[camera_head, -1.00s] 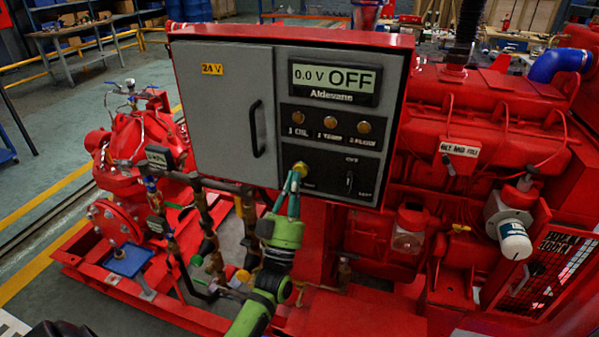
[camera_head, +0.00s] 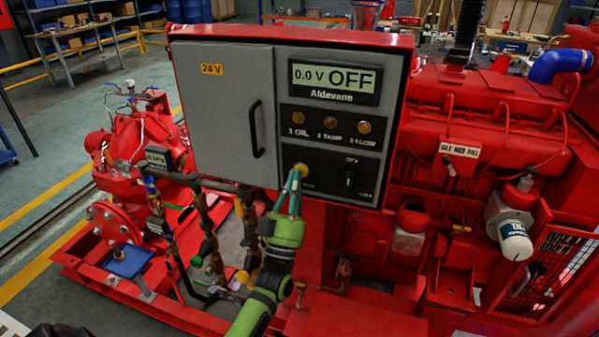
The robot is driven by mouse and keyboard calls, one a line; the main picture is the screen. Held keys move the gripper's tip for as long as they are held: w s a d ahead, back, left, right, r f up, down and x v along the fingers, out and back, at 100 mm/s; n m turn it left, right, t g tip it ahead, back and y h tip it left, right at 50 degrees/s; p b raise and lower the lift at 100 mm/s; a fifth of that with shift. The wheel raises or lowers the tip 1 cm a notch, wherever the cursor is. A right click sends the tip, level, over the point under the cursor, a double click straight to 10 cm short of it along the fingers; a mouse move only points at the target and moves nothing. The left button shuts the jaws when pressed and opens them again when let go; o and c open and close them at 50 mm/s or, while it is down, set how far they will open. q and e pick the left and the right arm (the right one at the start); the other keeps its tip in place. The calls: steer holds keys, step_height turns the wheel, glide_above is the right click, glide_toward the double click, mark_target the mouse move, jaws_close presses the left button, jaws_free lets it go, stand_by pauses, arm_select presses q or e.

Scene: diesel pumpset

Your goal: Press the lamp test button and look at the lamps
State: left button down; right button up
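The control panel (camera_head: 318,159) is on the right half of a grey cabinet. Its display (camera_head: 335,76) reads 0.0 V OFF. Three lamps sit in a row below it, marked 1, 2 and 3: the first (camera_head: 298,118), the second (camera_head: 330,122) and the third (camera_head: 364,127). All three look dull amber. A yellow button (camera_head: 301,169) is at the panel's lower left. My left gripper (camera_head: 295,183) reaches up from below with its teal fingertips close together at the button; whether they touch it is unclear. A black rotary switch (camera_head: 349,181) is to the right. My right gripper is not in view.
The cabinet door (camera_head: 225,110) has a black handle (camera_head: 257,129) and a 24 V label. The red engine (camera_head: 490,130) stands to the right. Pipes and valves (camera_head: 205,230) crowd the space left of my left arm. A red pump (camera_head: 130,165) is farther left.

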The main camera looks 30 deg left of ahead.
arm_select(q)
steer(key=shift+s+d+p, duration=0.2)
steer(key=shift+s+p, duration=0.1)
steer(key=shift+s, duration=0.4)
steer(key=shift+s, duration=0.1)
steer(key=s+p, duration=0.1)
steer(key=s, duration=0.1)
steer(key=s+d+p, duration=0.1)
steer(key=s, duration=0.1)
steer(key=shift+s+d, duration=0.1)
steer(key=shift+s, duration=0.25)
stand_by(0.4)
